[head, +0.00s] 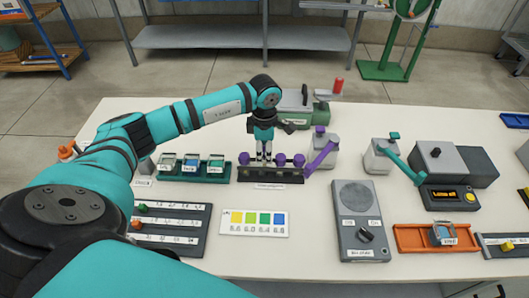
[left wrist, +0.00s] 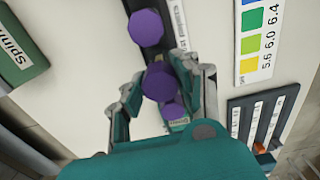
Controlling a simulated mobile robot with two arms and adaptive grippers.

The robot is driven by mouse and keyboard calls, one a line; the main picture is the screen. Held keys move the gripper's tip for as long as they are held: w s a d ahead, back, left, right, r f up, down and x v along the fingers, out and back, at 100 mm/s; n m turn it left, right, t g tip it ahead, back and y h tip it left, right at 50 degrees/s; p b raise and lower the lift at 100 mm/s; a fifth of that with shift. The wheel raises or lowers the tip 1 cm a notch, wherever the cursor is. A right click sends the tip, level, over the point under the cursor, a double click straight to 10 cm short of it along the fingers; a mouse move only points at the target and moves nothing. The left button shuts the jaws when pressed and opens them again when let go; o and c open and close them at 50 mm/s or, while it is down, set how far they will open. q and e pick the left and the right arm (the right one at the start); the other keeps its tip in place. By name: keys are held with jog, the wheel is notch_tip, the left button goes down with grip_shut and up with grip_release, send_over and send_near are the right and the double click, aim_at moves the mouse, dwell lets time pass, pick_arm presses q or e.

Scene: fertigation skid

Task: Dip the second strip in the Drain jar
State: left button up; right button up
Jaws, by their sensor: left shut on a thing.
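A dark rack (head: 270,175) holds a row of purple knobs (head: 298,159), which look like strip handles; the strips themselves are hidden. My left gripper (head: 264,158) points down at the middle of this rack. In the left wrist view its fingers (left wrist: 160,78) are closed on the sides of one purple knob (left wrist: 158,84). Another purple knob (left wrist: 146,28) is beyond it and one (left wrist: 172,110) is nearer. I cannot tell whether the held knob is raised. A green tray (head: 182,178) left of the rack holds three small labelled jars (head: 191,165); their labels are unreadable. My right gripper is out of view.
A colour chart (head: 253,223) lies in front of the rack, with a slider board (head: 170,226) to its left. A grey device (head: 359,210) is to the right. An orange tray (head: 410,238) holds another labelled jar (head: 443,234). A purple-levered device (head: 322,148) stands close right of the rack.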

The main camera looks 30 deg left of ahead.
pick_arm(q)
jog(key=shift+r+p, duration=1.15)
jog(key=shift+r, duration=1.1)
